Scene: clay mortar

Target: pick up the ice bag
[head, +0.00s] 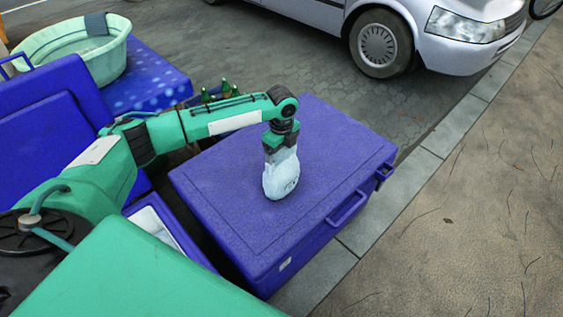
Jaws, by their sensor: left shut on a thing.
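The ice bag (281,177) is a pale blue-white, lumpy bag with a small dark mark on its side. It hangs below my left gripper (280,150), which points down and is shut on the top of the bag. The bag is over the lid of a closed blue cooler box (245,215). I cannot tell whether its bottom touches the lid. My right gripper does not show.
An open blue cooler (150,225) with a white inside lies to the left. A green tub (70,45) stands on a blue surface at the upper left, near green bottles (226,88). A silver car (400,30) is parked behind. Paving on the right is clear.

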